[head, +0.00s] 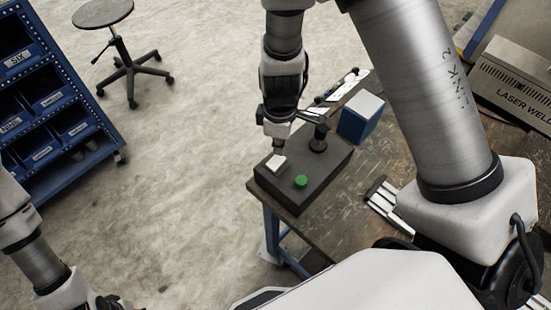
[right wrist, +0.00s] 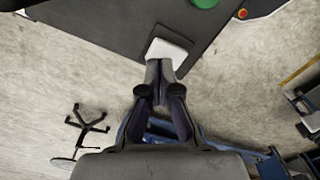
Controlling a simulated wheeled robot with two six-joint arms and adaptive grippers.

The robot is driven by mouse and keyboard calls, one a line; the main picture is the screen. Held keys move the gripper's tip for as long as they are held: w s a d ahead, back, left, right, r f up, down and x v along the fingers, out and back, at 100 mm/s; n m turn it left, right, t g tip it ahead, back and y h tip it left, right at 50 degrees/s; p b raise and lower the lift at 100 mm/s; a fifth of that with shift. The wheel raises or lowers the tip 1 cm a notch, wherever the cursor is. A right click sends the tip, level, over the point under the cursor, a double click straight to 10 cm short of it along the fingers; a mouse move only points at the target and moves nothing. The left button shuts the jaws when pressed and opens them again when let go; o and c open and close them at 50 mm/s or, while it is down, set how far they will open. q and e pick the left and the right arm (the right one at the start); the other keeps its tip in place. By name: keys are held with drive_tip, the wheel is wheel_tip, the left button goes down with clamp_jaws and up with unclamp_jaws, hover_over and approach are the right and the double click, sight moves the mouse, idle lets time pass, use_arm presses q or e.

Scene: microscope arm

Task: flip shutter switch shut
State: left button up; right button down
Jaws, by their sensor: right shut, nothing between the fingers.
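A dark control box (head: 322,172) sits on the corner of the workbench. On its top is a white switch plate (head: 276,163), taken as the shutter switch; it also shows in the right wrist view (right wrist: 168,50). My right gripper (head: 279,149) points down at it, shut and empty. In the right wrist view its fingertips (right wrist: 160,66) overlap the plate's near edge; whether they touch it I cannot tell. A green button (head: 300,181) is beside the plate. My left gripper (head: 112,304) is only partly in view at the bottom left, its fingers cut off.
A black upright knob (head: 318,138) stands on the box behind the switch. A blue box (head: 360,118) and a laser welder case (head: 515,82) are farther back on the workbench (head: 372,168). A blue bin rack (head: 52,95) and a stool (head: 104,14) stand on the open floor.

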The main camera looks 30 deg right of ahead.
sight(279, 158)
drive_tip(key=shift+f+b, duration=1.55)
idle(0.9)
wheel_tip(279, 158, up, 7)
drive_tip(key=p, duration=0.5)
drive_tip(key=shift+r, duration=0.1)
idle(0.4)
